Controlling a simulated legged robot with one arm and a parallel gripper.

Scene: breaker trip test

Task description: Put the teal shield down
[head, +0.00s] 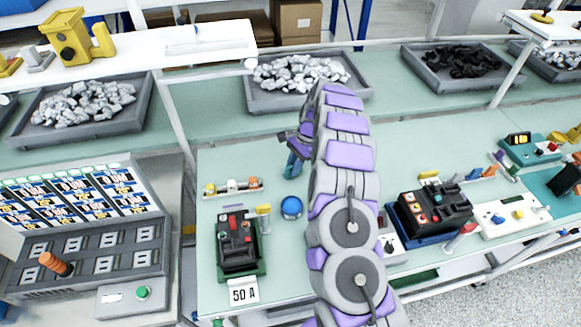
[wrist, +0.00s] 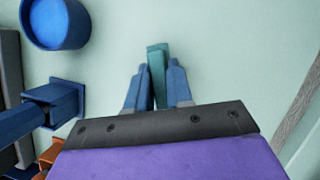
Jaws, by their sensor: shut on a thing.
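The teal shield is a narrow teal piece that shows in the wrist view (wrist: 157,62), pinched between the two blue fingers of my gripper (wrist: 159,84). Its tip extends past the fingertips over the pale green bench top. In the head view my gripper (head: 294,152) is to the left of my arm, with the teal shield (head: 291,166) pointing down from it. The fingers are partly hidden by my arm there. I cannot tell whether the shield touches the bench.
A round blue object (head: 291,207) stands just in front of my gripper. A breaker on a green base (head: 237,243) with a "50 A" card is at front left. A small rack (head: 233,187) lies left. A black multi-switch unit (head: 432,212) is right.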

